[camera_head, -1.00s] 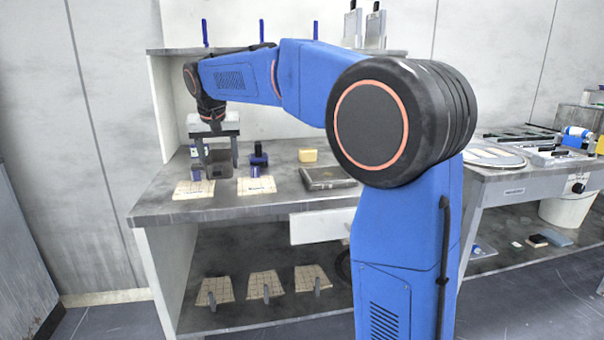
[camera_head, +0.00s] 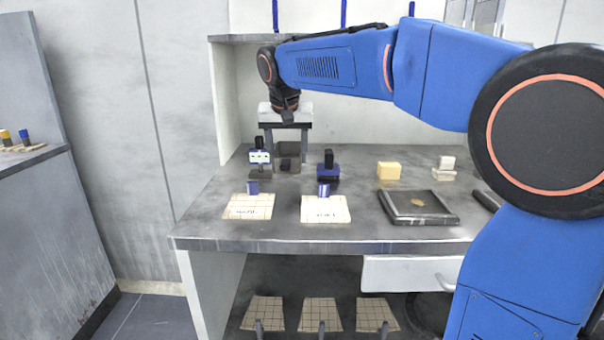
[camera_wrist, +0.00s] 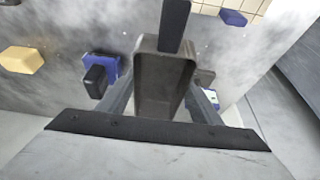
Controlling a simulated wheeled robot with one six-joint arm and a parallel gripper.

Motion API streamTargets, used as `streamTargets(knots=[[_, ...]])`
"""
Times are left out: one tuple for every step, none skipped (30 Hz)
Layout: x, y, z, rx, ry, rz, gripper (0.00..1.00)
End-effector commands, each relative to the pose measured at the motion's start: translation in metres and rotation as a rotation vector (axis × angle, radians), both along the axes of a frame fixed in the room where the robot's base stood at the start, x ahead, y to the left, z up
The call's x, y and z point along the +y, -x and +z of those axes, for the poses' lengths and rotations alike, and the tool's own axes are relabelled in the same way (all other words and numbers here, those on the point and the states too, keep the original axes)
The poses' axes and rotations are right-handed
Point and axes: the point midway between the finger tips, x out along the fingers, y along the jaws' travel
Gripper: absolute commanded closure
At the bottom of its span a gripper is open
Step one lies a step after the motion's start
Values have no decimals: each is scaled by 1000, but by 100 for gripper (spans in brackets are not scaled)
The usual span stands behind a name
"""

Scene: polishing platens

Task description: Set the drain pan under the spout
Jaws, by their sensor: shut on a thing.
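A dark grey, open rectangular pan (camera_head: 289,149), which I take for the drain pan, sits between the fingers of my gripper (camera_head: 287,157) at the back left of the bench. The wrist view shows the pan (camera_wrist: 160,88) from above. It looks empty, and a dark bar like a handle (camera_wrist: 175,25) points away from me. My gripper (camera_wrist: 163,103) is shut on the pan, one finger along each side. I cannot tell whether the pan touches the bench top. I see no spout that I can identify in the current views.
A black-and-blue block (camera_head: 327,167) stands right of the pan, and a blue-and-white one (camera_head: 259,158) close on its left. Two pale labelled sheets (camera_head: 250,206) lie in front. A yellow block (camera_head: 388,170) and a dark flat tray (camera_head: 417,207) are farther right.

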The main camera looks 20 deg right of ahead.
Motion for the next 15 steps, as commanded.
streamTargets(knots=[[0,0,-4,0,0,0,67],[0,0,-6,0,0,0,67],[0,0,-9,0,0,0,67],[0,0,-10,0,0,0,67],[0,0,-11,0,0,0,67],[0,0,-14,0,0,0,67],[0,0,-16,0,0,0,67],[0,0,-19,0,0,0,67],[0,0,-24,1,1,0,67],[0,1,-28,1,1,0,67],[0,0,-33,1,0,0,67],[0,0,-38,1,1,0,67],[0,0,-43,2,0,0,67],[0,0,-46,1,-1,-1,67],[0,0,-49,0,0,-1,67]])
